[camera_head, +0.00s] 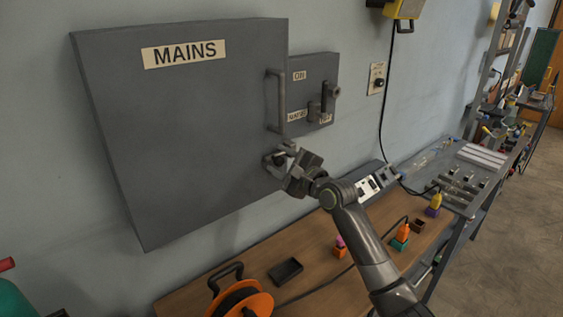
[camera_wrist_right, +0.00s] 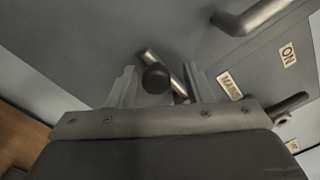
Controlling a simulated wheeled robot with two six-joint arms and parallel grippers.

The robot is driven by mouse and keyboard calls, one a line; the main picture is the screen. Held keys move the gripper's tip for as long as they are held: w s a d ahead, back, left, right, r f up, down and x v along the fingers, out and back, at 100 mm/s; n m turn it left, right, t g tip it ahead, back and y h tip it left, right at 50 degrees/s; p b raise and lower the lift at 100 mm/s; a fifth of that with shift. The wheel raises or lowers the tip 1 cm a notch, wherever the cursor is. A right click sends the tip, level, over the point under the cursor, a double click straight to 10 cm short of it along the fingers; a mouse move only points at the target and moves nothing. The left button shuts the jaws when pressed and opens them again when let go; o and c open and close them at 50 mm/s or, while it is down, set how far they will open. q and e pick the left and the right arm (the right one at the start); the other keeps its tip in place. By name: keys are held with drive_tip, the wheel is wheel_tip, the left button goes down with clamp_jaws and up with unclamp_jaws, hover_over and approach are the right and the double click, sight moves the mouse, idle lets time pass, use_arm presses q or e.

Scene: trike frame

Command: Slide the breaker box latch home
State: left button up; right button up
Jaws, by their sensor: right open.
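The breaker box (camera_head: 190,130) is a large grey box on the wall with a MAINS label (camera_head: 183,54) and a vertical bar handle (camera_head: 275,100). Its latch (camera_head: 276,160) sits near the lower right edge, partly hidden by my right gripper (camera_head: 291,168). In the right wrist view, the latch shows as a metal rod with a dark round knob (camera_wrist_right: 155,78). The open right gripper (camera_wrist_right: 161,88) has one finger on each side of the knob, with gaps showing. I cannot tell how deep the knob sits between the fingers. My left gripper is not in view.
A smaller grey switch panel (camera_head: 298,70) with a lever and ON label is just right of the box. Below, a wooden bench (camera_head: 215,283) holds an orange cable reel (camera_head: 240,303), a black tray (camera_head: 285,271) and small coloured pieces. A black cable hangs at the right.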

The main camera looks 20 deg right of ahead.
drive_tip(key=shift+s, duration=0.1)
drive_tip(key=shift+s, duration=0.25)
drive_tip(key=b+v, duration=0.2)
drive_tip(key=v, duration=1.4)
drive_tip(key=shift+s+d, duration=0.25)
drive_tip(key=shift+s, duration=0.1)
